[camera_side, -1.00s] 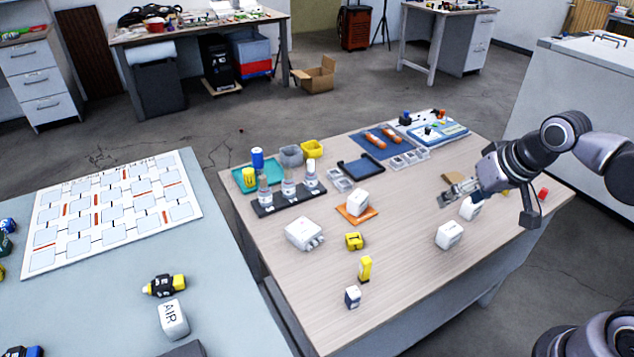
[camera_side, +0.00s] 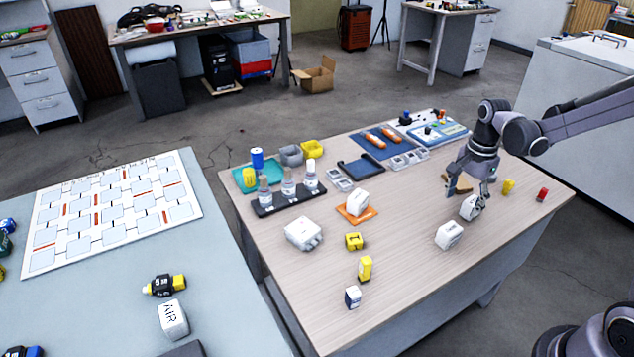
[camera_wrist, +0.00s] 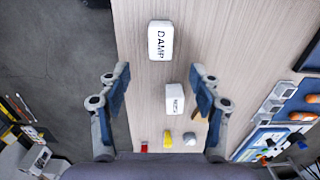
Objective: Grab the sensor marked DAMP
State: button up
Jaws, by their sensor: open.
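The sensor marked DAMP (camera_wrist: 160,40) is a white rounded block near the top of the wrist view, with its dark lettering running lengthwise. It appears to be the white block (camera_side: 449,236) near the table's front edge in the side view. My gripper (camera_side: 467,193) is open and empty, pointing down over a second white block (camera_side: 470,207). In the wrist view my gripper (camera_wrist: 160,72) has its fingers spread wide, and DAMP lies beyond the fingertips. The second block (camera_wrist: 175,100) shows between the fingers. Its small label is hard to read.
A red block (camera_side: 542,194) and a yellow block (camera_side: 508,186) stand to the right. Another white sensor on an orange pad (camera_side: 369,213), a yellow cube (camera_side: 354,241) and a bottle rack (camera_side: 262,211) stand to the left. The tabletop around DAMP is clear.

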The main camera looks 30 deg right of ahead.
aim_at(452, 228)
jog(key=shift+a+f, duration=0.1)
jog(key=shift+f, duration=5.3)
jog(key=c, duration=1.3)
